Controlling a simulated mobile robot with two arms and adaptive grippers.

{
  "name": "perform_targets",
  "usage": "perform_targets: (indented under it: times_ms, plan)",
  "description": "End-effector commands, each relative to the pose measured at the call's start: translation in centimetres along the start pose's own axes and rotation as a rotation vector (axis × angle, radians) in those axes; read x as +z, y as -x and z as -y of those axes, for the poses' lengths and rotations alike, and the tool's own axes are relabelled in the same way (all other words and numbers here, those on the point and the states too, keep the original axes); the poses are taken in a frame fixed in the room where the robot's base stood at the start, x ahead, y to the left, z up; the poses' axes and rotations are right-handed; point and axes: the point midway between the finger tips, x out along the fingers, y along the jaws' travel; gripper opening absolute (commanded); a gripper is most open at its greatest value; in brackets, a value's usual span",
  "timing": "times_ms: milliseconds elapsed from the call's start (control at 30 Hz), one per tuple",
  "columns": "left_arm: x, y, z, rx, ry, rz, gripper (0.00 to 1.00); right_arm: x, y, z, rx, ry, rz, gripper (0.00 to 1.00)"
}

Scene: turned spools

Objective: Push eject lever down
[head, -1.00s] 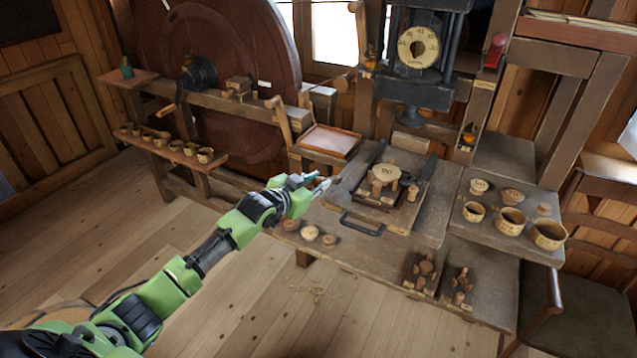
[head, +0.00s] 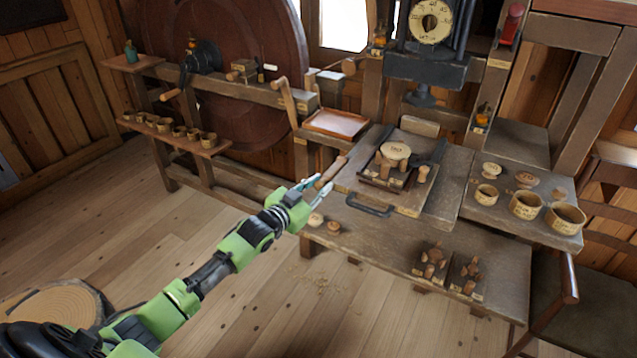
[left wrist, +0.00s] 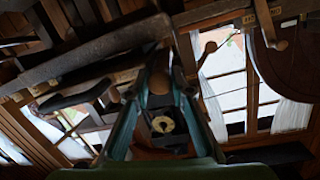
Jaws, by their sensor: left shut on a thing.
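My left gripper (head: 312,191) is at the left front edge of the bench. It is shut on a brown wooden lever handle (head: 333,170) that slants up and to the right from the fingers. No label that I can read shows whether this is the eject lever. In the left wrist view, a rounded wooden end (left wrist: 159,83) shows between the teal fingers (left wrist: 158,105). Another wooden lever (head: 287,100) stands upright at the beam by the big wheel, apart from the gripper. My right gripper is not in view.
A board with a round disc (head: 396,151) and a dark front handle (head: 370,205) lies on the bench. Small wooden pieces (head: 316,219) sit just below the gripper. A shallow tray (head: 337,123) is behind. Cups (head: 526,204) stand right.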

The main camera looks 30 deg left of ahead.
Motion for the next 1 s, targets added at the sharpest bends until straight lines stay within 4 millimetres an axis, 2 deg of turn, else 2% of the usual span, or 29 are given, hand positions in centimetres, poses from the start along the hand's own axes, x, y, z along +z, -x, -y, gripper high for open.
perform_targets:
  times_ms: [33, 400, 433, 500, 833, 1000]
  plan:
    - [1.0, 0.1, -0.4, 0.005, 0.003, 0.019, 0.00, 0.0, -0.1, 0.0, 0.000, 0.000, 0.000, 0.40]
    - [1.0, 0.1, -0.5, 0.006, 0.004, 0.019, 0.00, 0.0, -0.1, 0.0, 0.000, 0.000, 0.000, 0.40]
    - [1.0, 0.1, -0.5, 0.006, 0.004, 0.019, 0.26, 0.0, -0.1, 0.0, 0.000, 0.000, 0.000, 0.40]
    - [1.0, 0.0, -0.5, 0.005, 0.003, 0.018, 0.38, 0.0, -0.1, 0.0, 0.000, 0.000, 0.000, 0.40]
    - [0.4, 0.1, -0.2, 0.002, 0.001, 0.006, 0.38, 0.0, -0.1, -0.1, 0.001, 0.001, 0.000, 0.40]
    - [0.5, 1.4, -0.2, 0.003, 0.001, 0.008, 0.38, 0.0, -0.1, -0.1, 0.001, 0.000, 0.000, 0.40]
